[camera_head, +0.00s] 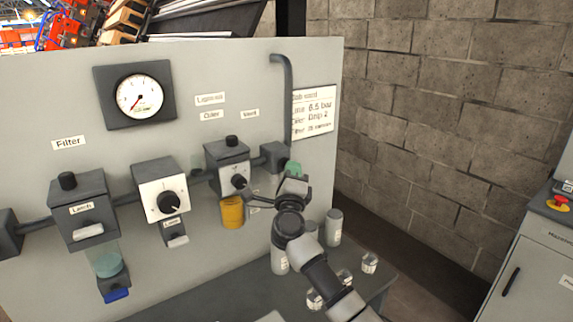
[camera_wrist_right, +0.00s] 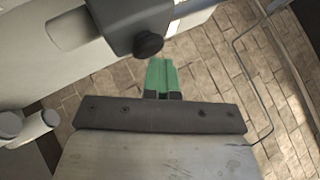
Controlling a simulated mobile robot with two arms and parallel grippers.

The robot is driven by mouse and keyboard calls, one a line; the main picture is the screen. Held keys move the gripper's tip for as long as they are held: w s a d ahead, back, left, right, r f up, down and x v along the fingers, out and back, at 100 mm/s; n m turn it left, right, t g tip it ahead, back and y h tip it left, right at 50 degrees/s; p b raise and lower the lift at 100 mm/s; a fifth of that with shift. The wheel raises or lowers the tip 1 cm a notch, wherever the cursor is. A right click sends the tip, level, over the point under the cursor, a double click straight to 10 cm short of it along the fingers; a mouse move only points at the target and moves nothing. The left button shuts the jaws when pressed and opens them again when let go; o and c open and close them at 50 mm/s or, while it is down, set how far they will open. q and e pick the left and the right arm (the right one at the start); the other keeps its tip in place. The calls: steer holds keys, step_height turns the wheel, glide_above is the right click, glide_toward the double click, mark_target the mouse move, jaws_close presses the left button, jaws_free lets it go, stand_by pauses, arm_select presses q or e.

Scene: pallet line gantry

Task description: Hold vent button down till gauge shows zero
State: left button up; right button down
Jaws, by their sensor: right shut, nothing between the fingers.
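The round white gauge (camera_head: 140,96) sits in a dark square frame on the upper left of the grey panel. Its red needle points down and left; the figures are too small to read. A small label that seems to read Vent (camera_head: 250,113) is above the right-hand units. My right gripper (camera_head: 291,168) is at the right end of the pipe row, close to a small grey block (camera_head: 272,155). In the wrist view its green fingertips (camera_wrist_right: 161,74) are together and empty, just below a round black button (camera_wrist_right: 148,44). A small gap shows between them. My left gripper is out of view.
A dark unit (camera_head: 84,210) and a white-faced knob unit (camera_head: 162,193) are on the pipe to the left. A yellow cup (camera_head: 232,212) hangs below another unit. Grey cylinders (camera_head: 333,227) and small clear pieces stand below my arm. A block wall is at right.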

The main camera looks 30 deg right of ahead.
steer(key=shift+s+f+p, duration=0.1)
steer(key=shift+s+p, duration=0.4)
steer(key=shift+s, duration=0.25)
steer(key=s+p, duration=0.2)
steer(key=s, duration=0.1)
steer(key=s+p, duration=0.1)
steer(key=s, duration=0.1)
steer(key=shift+d, duration=0.25)
steer(key=shift+a, duration=0.1)
